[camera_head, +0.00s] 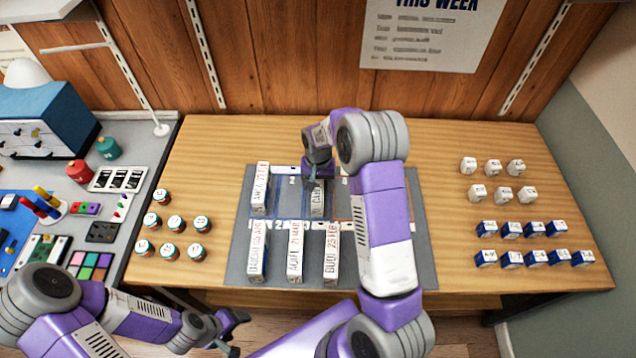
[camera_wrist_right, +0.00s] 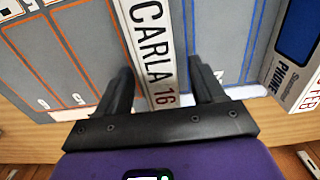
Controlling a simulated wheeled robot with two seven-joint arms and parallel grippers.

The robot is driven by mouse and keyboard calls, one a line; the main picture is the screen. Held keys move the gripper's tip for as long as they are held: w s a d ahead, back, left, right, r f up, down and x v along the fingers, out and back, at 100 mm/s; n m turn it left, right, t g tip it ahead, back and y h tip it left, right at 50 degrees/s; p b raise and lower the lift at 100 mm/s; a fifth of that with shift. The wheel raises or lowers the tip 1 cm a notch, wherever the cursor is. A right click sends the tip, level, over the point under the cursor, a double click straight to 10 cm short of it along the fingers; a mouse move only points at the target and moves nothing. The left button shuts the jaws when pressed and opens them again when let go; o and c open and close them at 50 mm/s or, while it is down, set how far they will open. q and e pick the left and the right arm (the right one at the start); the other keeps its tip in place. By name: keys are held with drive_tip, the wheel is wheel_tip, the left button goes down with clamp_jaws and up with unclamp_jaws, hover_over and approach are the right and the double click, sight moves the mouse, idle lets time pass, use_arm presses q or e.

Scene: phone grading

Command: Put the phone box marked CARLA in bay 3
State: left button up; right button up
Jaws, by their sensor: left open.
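The phone box marked CARLA (camera_head: 318,203) stands in the back row of the grey mat, white label edge up. In the right wrist view the CARLA box (camera_wrist_right: 150,45) lies between the two black fingers. My right gripper (camera_wrist_right: 160,85) is open around it, with a gap showing beside the right finger. In the head view my right gripper (camera_head: 317,172) is over the box's far end and partly hides it. My left gripper (camera_head: 238,330) is open and empty, off the table's front edge. I cannot read which bay number belongs to the CARLA box's slot.
Another box (camera_head: 260,188) stands at the back left of the mat (camera_head: 425,250). Three boxes (camera_head: 295,250) stand in the front row. Round tins (camera_head: 170,250) are left; small white and blue boxes (camera_head: 510,230) are right. My right arm hides the mat's right part.

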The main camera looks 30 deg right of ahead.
drive_tip(key=shift+r, duration=0.2)
wheel_tip(320, 180, up, 12)
drive_tip(key=p, duration=0.2)
idle(0.7)
